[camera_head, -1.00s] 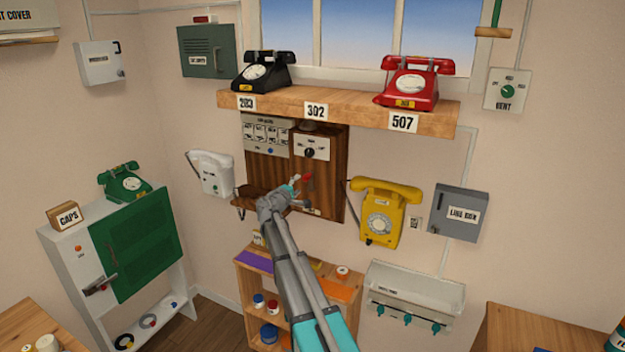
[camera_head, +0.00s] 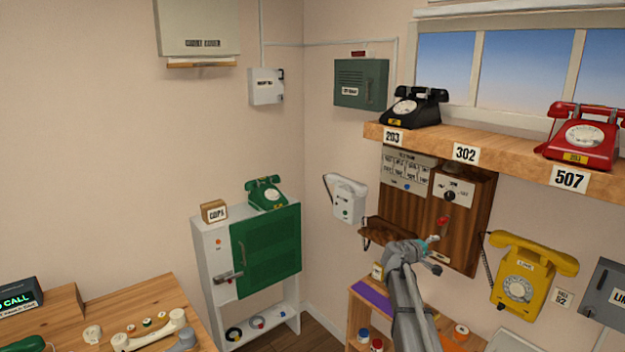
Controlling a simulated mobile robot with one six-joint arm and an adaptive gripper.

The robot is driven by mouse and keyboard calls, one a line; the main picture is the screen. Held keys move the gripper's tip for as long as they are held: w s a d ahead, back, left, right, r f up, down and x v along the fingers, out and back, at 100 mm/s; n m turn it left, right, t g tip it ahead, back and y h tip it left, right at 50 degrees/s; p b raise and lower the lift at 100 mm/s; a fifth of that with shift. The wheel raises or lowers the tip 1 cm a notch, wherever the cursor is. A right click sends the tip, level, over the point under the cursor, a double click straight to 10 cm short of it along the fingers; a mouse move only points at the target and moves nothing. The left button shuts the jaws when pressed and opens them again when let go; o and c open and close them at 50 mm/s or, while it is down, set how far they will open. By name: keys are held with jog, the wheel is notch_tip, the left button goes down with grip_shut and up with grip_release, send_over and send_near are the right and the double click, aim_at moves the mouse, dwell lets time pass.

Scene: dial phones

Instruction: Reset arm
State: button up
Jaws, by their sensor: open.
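My arm reaches up from the lower right of the head view. My gripper (camera_head: 434,256) is small and partly hidden by the wrist. It is open, and I see nothing held in it. It appears in front of the lower part of the brown wooden wall panel (camera_head: 478,225), which has a dial plate and a red-tipped part (camera_head: 442,222). I cannot tell how far the gripper is from the panel.
Black (camera_head: 418,107) and red (camera_head: 583,137) phones stand on the wall shelf (camera_head: 520,165). A yellow phone (camera_head: 528,275) hangs to the right. A green phone (camera_head: 267,192) tops the white cabinet (camera_head: 212,265). A wooden desk (camera_head: 150,290) holds a cream handset (camera_head: 150,332).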

jog(key=s+a+f+m+g+y, duration=0.1)
jog(key=s+a+f+g+y, duration=0.1)
jog(key=s+a+f, duration=0.3)
jog(key=s+a+f+m+g+y+b, duration=0.1)
jog(key=s+a+f+m+g+y, duration=0.15)
jog(key=s, duration=0.55)
jog(key=s+a+f+m+g+y, duration=0.1)
jog(key=s+a+f+y, duration=0.15)
jog(key=s+f, duration=0.3)
jog(key=s+a+f+g+y, duration=0.3)
jog(key=s+a+y, duration=0.3)
jog(key=s+a, duration=0.7)
jog(key=s+f, duration=0.1)
jog(key=s, duration=0.2)
jog(key=shift+b, duration=0.35)
jog(key=shift+m, duration=0.25)
